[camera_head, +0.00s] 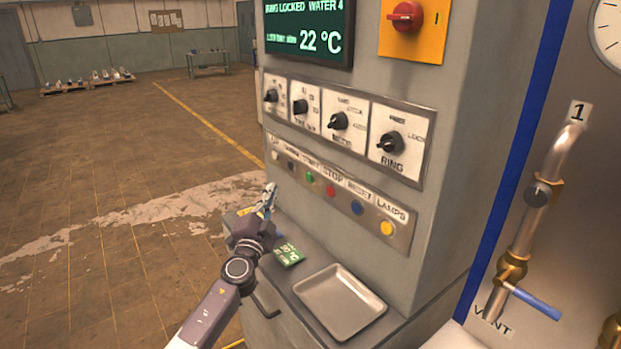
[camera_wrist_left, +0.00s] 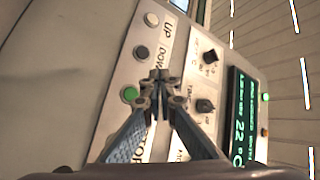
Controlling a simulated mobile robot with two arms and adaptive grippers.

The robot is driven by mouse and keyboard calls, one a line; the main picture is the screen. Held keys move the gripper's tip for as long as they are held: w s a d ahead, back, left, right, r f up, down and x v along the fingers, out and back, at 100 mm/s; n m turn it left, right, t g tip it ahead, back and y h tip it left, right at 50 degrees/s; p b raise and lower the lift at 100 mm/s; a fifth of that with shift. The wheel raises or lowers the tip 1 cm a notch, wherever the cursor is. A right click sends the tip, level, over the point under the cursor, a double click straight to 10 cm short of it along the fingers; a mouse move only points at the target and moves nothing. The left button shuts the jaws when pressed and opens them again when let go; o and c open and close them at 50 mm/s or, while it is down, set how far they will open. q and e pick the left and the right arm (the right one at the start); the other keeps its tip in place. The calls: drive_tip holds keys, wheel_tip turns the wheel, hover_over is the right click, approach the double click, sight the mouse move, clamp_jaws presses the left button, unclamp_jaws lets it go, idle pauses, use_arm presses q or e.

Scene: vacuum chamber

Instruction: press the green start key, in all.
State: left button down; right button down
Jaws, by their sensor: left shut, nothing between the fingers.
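My right gripper is not in view.
Beside the green key are a dark button (camera_head: 291,166) and a red stop button (camera_head: 331,190). Rotary knobs (camera_head: 339,120) and a display (camera_head: 310,30) reading 22 °C sit above. A metal tray (camera_head: 367,311) lies on the shelf below. Open floor is at left.

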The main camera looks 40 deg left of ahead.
sight(309, 178)
use_arm(q)
drive_tip(key=w+d+b, duration=0.1)
drive_tip(key=w+d, duration=0.1)
drive_tip(key=w, duration=0.6)
drive_tip(key=shift+w+d, duration=0.25)
drive_tip(key=shift+w+f+b, duration=0.1)
drive_tip(key=shift+w+b, duration=0.05)
drive_tip(key=shift+b, duration=0.15)
idle(1.1)
drive_tip(key=shift+w+d, duration=0.1)
drive_tip(key=shift+w, duration=0.15)
drive_tip(key=shift+w+d+b, duration=0.1)
drive_tip(key=shift+w+b, duration=0.3)
drive_tip(key=shift+b, duration=0.05)
idle(0.6)
drive_tip(key=shift+s, duration=0.1)
idle(0.3)
drive_tip(key=shift+s, duration=0.7)
